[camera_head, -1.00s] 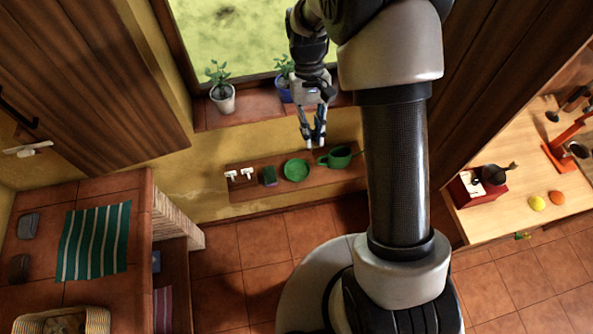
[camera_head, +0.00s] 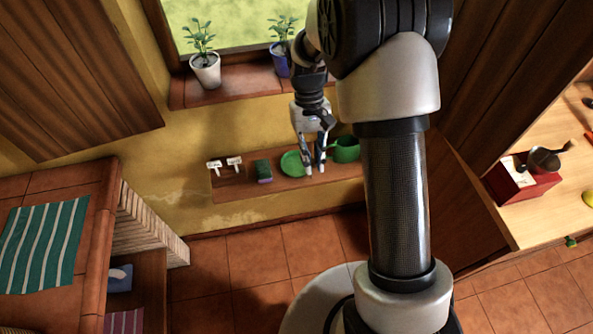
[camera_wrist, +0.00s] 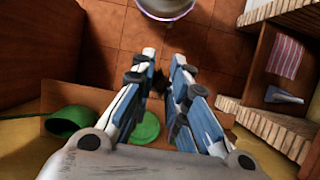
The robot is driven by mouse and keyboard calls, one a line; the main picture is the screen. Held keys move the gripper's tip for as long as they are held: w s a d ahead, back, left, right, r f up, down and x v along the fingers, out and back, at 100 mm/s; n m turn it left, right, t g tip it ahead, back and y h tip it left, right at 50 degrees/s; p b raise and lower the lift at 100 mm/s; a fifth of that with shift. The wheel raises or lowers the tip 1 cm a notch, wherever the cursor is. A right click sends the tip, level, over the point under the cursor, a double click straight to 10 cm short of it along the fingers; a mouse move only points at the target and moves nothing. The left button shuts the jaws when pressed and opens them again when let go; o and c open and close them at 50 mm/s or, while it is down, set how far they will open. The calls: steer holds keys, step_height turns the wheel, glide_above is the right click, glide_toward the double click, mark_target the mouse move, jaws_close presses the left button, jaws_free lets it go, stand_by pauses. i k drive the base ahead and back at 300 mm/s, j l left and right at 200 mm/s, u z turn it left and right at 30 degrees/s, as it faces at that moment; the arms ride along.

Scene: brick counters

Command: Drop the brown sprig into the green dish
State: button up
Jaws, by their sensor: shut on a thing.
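The green dish (camera_head: 291,164) lies on a narrow wooden shelf (camera_head: 232,187) below the window. It also shows in the wrist view (camera_wrist: 147,129), beyond my left finger and partly covered by it. My gripper (camera_head: 314,169) hangs by the dish's right side in the head view, overlapping its edge. In the wrist view my gripper (camera_wrist: 164,57) has its fingers close together around a small dark thing, the brown sprig (camera_wrist: 160,83), mostly hidden between them. I cannot tell the exact height of the fingertips above the shelf.
Potted plants (camera_head: 205,69) stand on the sill above. A brick counter (camera_head: 148,226) is at left.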

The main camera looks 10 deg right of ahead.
mark_target(301, 166)
steer(key=i+l+u, duration=0.15)
steer(key=l, duration=0.2)
steer(key=i+l+u, duration=0.15)
steer(key=l, duration=0.25)
steer(key=i+l+u, duration=0.1)
steer(key=i+l, duration=0.15)
steer(key=l, duration=0.15)
